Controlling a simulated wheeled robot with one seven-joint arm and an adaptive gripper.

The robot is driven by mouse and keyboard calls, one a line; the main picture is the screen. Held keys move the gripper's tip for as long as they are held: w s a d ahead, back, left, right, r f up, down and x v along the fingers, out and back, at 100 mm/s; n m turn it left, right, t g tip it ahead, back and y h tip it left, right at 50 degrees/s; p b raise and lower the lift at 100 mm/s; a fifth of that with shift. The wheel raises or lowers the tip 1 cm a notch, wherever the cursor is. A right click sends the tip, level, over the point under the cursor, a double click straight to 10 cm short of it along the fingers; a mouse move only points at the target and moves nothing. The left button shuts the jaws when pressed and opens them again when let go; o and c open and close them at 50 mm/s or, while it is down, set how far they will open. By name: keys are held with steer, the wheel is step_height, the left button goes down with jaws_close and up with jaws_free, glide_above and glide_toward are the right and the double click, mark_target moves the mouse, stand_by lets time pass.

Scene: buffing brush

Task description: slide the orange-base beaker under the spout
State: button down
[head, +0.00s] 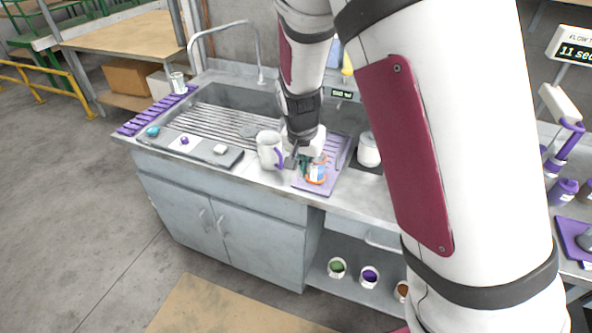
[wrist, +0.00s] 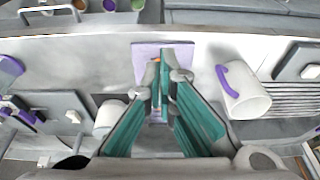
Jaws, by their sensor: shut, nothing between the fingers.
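The orange-base beaker (head: 317,174), a small clear vessel with orange at its bottom, stands on a purple mat (head: 334,171) at the counter's front edge in the head view. My gripper (head: 304,162) is low at the beaker's upper left, close to it; I cannot tell whether they touch. In the wrist view its teal fingers (wrist: 164,62) come together over the purple mat (wrist: 147,50), with nothing clearly held. The beaker is mostly hidden there by the fingers. A tall curved faucet (head: 225,27) rises behind the sink; which spout is meant is unclear.
A white container (head: 368,152) stands to the right. The ribbed sink area (head: 215,122) lies behind. My arm hides much of the counter's right.

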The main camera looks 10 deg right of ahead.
steer(key=x, duration=0.4)
steer(key=w+x, duration=0.1)
steer(key=x, duration=0.3)
steer(key=d+x, duration=0.1)
steer(key=x, duration=0.3)
steer(key=shift+w+r, duration=0.25)
steer(key=shift+w, duration=0.1)
steer(key=shift+w+d+p, duration=0.25)
steer(key=shift+w+p, duration=0.05)
steer(key=shift+w, duration=0.2)
steer(key=w+d+b, duration=0.3)
steer(key=w+b, duration=0.1)
steer(key=w, duration=0.1)
steer(key=w+d+b, duration=0.4)
steer(key=w, duration=0.2)
steer(key=w+d+b, duration=0.4)
steer(key=w+b, duration=0.1)
steer(key=shift+w+d+f, duration=0.15)
steer(key=shift+w+d, duration=0.05)
steer(key=shift+d, duration=0.05)
steer(key=shift+w+d+b, duration=0.4)
steer(key=shift+w, duration=0.05)
steer(key=shift+d+r, duration=0.1)
steer(key=shift+r, duration=0.1)
